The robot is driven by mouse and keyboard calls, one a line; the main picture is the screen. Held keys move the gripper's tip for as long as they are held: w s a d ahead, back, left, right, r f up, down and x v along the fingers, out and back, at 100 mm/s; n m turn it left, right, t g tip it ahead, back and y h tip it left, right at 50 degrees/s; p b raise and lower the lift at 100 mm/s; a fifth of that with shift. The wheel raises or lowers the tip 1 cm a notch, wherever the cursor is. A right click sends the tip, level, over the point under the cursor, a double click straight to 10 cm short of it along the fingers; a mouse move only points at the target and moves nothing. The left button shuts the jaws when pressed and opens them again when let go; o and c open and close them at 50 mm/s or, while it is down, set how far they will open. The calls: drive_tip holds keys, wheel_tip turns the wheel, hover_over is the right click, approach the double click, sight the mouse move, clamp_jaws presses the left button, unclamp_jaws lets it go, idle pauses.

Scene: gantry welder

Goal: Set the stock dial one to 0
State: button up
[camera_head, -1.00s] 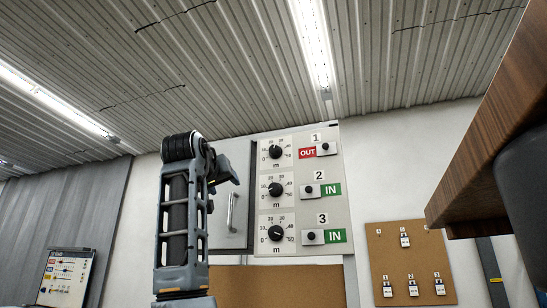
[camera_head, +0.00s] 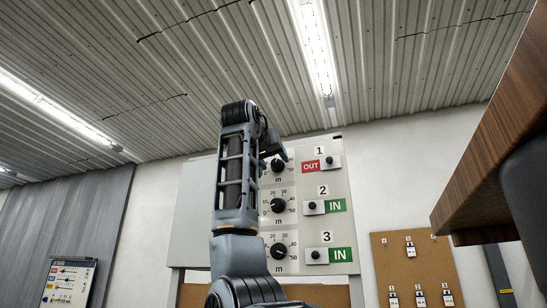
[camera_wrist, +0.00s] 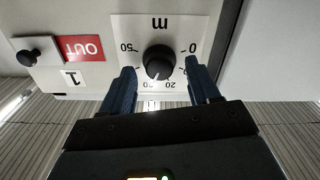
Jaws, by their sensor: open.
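Stock dial one is a black round knob (camera_wrist: 158,62) on a white plate with a scale from 0 to 50 m, seen upside down in the wrist view. Its light pointer mark seems to lie near the 20–30 part of the scale. In the head view the dial (camera_head: 278,164) is partly hidden by my arm. My gripper (camera_wrist: 159,75) is open, with one blue finger on each side of the knob in the wrist view. I see a gap on both sides; whether the fingertips reach around the knob in depth I cannot tell.
Below are dial two (camera_head: 278,205) and dial three (camera_head: 278,251). To the right are small black switch knobs with a red OUT sign (camera_head: 311,167) and green IN signs. A wooden edge (camera_head: 495,150) juts in at the right. A corkboard with tags (camera_head: 390,255) hangs behind.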

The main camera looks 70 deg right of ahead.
drive_tip(key=shift+d, duration=0.4)
drive_tip(key=shift+c, duration=0.3)
drive_tip(key=c, duration=1)
